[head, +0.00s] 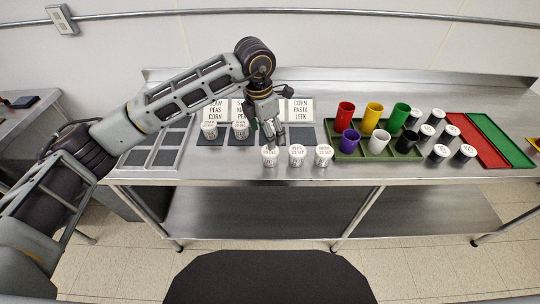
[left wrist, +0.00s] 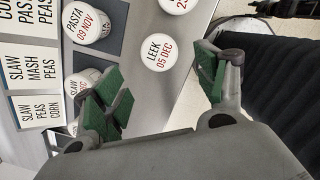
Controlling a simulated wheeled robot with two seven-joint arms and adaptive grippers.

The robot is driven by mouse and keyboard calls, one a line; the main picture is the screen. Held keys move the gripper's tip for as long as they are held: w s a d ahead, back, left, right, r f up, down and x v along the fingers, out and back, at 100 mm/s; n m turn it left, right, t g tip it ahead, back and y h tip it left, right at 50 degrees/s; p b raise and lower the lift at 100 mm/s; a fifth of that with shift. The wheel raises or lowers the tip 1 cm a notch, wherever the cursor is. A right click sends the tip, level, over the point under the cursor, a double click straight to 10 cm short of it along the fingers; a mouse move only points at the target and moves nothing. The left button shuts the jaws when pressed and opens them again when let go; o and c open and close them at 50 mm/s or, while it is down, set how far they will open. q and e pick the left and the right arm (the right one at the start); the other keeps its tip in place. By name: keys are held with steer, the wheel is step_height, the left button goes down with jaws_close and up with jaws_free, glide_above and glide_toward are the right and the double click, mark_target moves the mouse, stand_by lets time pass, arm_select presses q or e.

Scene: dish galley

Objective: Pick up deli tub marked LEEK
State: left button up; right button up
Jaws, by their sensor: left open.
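The deli tub marked LEEK (left wrist: 158,52) is a white round tub with "LEEK 05 DEC" on its lid in the left wrist view. It stands upright on the steel counter. In the head view, the LEEK tub (head: 270,157) appears to be the leftmost of the front row, though its label is too small to read. My left gripper (head: 272,138) is just above and behind it there. In the left wrist view, the left gripper (left wrist: 160,84) is open and empty, with the tub beyond its green-padded fingers. My right gripper is not in view.
Two white tubs (head: 296,155) (head: 323,156) stand right of it. A PASTA tub (left wrist: 85,25) and a SLAW tub (left wrist: 78,86) stand near the printed cards (left wrist: 30,68). Coloured cups stand in a green tray (head: 345,154). The counter's front edge (head: 420,175) is close.

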mark_target(270, 152)
arm_select(q)
steer(key=f, duration=0.4)
steer(key=shift+w+d+f, duration=0.15)
steer(key=shift+d+f, duration=0.05)
steer(key=shift+f, duration=0.7)
steer(key=shift+d+f, duration=0.1)
steer(key=shift+f, duration=0.05)
steer(key=shift+w+f+p, duration=0.1)
steer(key=shift+f+p, duration=0.05)
steer(key=shift+p, duration=0.15)
steer(key=shift+f, duration=0.65)
step_height(270, 152, down, 3)
steer(key=shift+w+d+r+p, duration=0.15)
steer(key=shift+p, duration=0.35)
steer(key=shift+f, duration=0.4)
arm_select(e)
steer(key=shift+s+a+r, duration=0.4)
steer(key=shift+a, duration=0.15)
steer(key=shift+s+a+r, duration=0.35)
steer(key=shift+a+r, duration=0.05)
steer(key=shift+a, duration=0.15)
